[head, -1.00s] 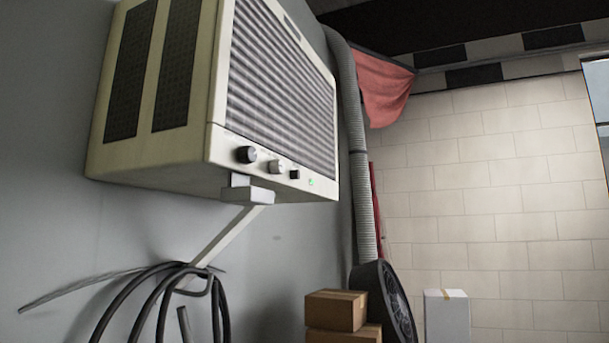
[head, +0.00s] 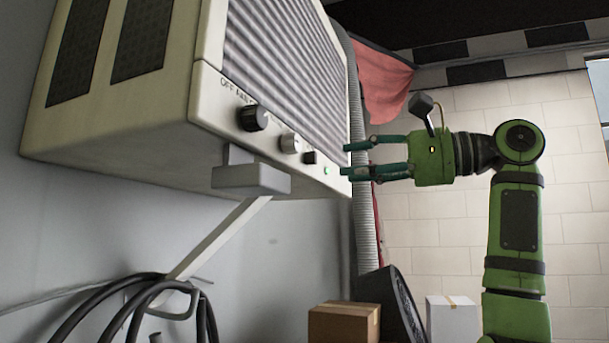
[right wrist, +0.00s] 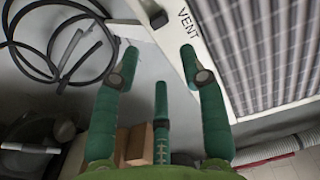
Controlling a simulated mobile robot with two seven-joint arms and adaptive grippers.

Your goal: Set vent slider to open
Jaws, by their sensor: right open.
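A beige wall-mounted air unit (head: 130,130) fills the upper left of the head view. Its front strip carries a black round knob (head: 254,118), a silver knob (head: 291,143), a small black square control (head: 309,157) that looks like the vent slider, and a green light. In the right wrist view the word VENT shows on the strip, with a small dark control (right wrist: 157,17) near it. My right gripper (head: 350,160) is open and empty at the right end of the strip, close to the unit; I cannot tell if it touches. My left gripper is out of view.
A grey bracket arm (head: 220,240) holds the unit from below. Black hoses (head: 130,310) hang at the lower left. A ribbed duct (head: 366,230) runs down behind the gripper. A cardboard box (head: 343,322), a dark fan and a white box (head: 452,318) stand below.

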